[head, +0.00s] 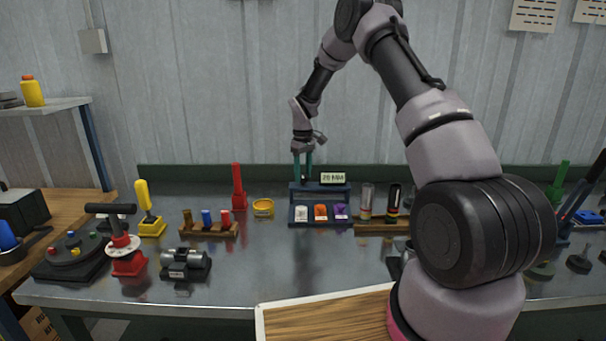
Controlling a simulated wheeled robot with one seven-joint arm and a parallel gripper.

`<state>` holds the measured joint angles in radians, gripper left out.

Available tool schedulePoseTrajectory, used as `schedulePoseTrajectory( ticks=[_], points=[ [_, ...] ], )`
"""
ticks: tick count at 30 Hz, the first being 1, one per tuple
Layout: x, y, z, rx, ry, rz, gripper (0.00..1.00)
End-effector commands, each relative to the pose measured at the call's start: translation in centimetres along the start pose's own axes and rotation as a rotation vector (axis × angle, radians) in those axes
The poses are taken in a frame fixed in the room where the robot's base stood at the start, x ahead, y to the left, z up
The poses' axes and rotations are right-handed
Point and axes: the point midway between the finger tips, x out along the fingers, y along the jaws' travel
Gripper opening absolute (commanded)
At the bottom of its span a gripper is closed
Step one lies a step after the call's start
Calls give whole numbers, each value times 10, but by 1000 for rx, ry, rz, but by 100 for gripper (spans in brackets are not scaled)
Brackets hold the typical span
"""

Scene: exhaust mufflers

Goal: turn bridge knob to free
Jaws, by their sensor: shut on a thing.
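A dark blue bridge device (320,190) stands toward the back of the metal bench, with a small lit display (333,178) on top at its right. Its lower tray holds a white block (301,213), an orange block (320,212) and a purple block (341,211). My gripper (303,178) points down at the left end of the bridge. Its teal fingers are a little apart, shut on what seems to be the bridge knob. The knob is too small and covered to make out, so its setting cannot be told.
A yellow ring (263,207), a red tool (238,186) and a rack of coloured pegs (207,230) are to the left. The bench (300,265) in front is clear.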

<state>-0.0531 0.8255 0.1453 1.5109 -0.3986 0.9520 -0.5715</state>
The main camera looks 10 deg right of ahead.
Motion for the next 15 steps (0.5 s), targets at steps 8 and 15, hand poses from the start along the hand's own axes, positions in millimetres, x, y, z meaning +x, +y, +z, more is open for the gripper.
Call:
schedulePoseTrajectory(
  ticks=[8, 15],
  points=[
    [-1, 0, 0, -34, 1, 1, 0],
    [-1, 0, 0, -35, 1, 1, 0]
  ],
)
